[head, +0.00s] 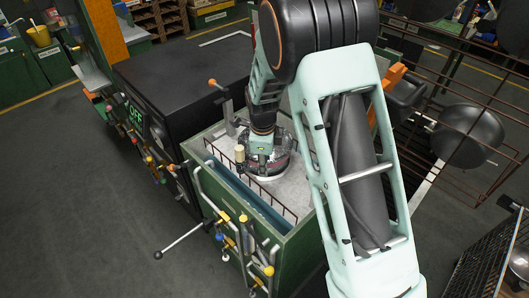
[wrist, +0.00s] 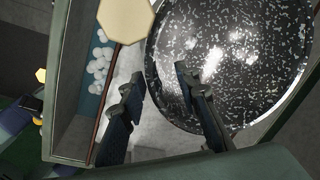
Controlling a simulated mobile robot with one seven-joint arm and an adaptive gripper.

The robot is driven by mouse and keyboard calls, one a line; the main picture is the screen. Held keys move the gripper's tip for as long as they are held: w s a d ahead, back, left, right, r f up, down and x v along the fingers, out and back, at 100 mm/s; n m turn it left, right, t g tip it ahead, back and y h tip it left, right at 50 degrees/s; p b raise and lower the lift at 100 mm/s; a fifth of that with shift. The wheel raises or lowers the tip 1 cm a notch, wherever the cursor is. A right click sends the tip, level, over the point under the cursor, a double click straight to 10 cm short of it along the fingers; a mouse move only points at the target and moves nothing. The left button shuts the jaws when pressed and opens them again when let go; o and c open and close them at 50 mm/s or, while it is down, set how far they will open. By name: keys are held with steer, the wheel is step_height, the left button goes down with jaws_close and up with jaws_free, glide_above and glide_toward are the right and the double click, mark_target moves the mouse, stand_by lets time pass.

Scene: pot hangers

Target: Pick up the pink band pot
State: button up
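The pot (head: 284,160) sits on the grey top of the green machine, partly hidden behind my gripper in the head view; a pinkish band shows low on its side. In the wrist view the pot (wrist: 235,60) is round, black and white-speckled, filling the upper right. My gripper (wrist: 159,80) is open, its two dark fingers apart with nothing held. The pot's left edge lies between the fingers in that view: one finger overlaps the pot, the other is outside it. In the head view my gripper (head: 259,166) is at the pot's near left side. Contact cannot be told.
A cream knob (head: 239,153) stands left of the pot; it also looms in the wrist view (wrist: 125,20). A trough (head: 250,195) with a wire edge runs along the machine's near left side. Dark pans (head: 467,135) hang on a rack at right.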

steer(key=shift+f, duration=0.15)
jaws_close()
steer(key=shift+w, duration=0.1)
stand_by(0.3)
